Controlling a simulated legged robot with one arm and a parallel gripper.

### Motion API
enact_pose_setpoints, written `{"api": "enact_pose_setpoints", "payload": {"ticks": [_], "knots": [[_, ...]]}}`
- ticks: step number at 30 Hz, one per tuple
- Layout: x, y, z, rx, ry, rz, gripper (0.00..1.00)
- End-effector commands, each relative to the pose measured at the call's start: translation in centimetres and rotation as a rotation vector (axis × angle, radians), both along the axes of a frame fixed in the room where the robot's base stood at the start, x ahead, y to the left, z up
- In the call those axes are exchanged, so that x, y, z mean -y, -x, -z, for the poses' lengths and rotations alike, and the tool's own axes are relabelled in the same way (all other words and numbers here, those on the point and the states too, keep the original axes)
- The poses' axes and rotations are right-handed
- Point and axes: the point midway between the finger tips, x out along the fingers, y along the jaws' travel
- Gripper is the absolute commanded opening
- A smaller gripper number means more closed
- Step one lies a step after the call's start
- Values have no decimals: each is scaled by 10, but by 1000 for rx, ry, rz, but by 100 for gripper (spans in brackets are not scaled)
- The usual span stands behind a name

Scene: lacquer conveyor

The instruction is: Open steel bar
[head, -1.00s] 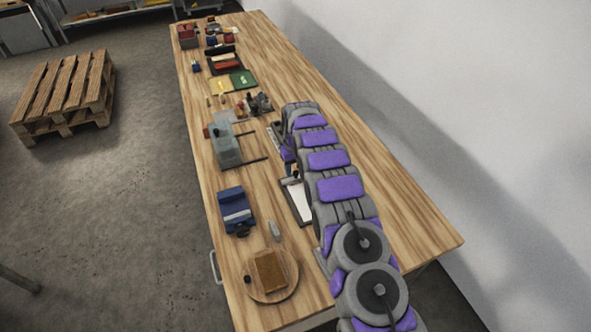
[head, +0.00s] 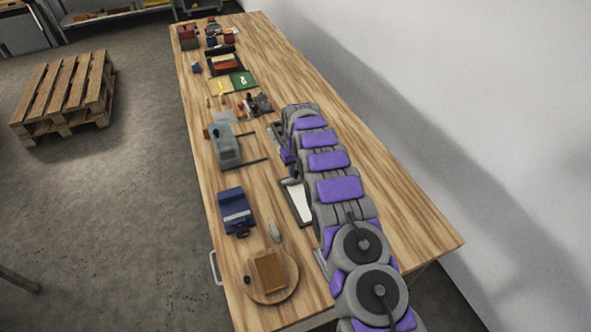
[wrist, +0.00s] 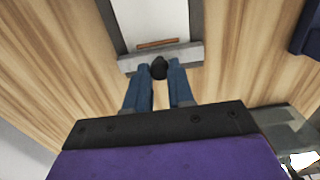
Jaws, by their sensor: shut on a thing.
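The steel bar (wrist: 188,56) is a grey strip across the near end of a white panel (wrist: 150,18) in the wrist view. A round black knob (wrist: 158,70) stands at its middle edge. My gripper (wrist: 159,72) has blue fingers, one on each side of the knob, shut on it. In the head view the white panel (head: 300,205) lies beside my arm, with the bar (head: 291,182) at its far end. My arm partly hides the panel, and the fingertips are hard to make out there. I cannot tell how far the bar is tilted.
A thin brown strip (wrist: 158,43) lies on the panel. Left of it on the wooden table (head: 390,190) are a blue box-like tool (head: 236,205), a grey-green device (head: 227,148) with dark rods and a round board (head: 283,291) with a brown block. The table's right side is bare.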

Motion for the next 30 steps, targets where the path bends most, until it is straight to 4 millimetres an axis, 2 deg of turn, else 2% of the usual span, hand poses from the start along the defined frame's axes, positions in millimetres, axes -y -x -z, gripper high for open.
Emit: {"api": "enact_pose_setpoints", "payload": {"ticks": [11,30], "knots": [[0,5,1,-5,0,-2,0],[19,50,0,-4,0,-2,0]]}}
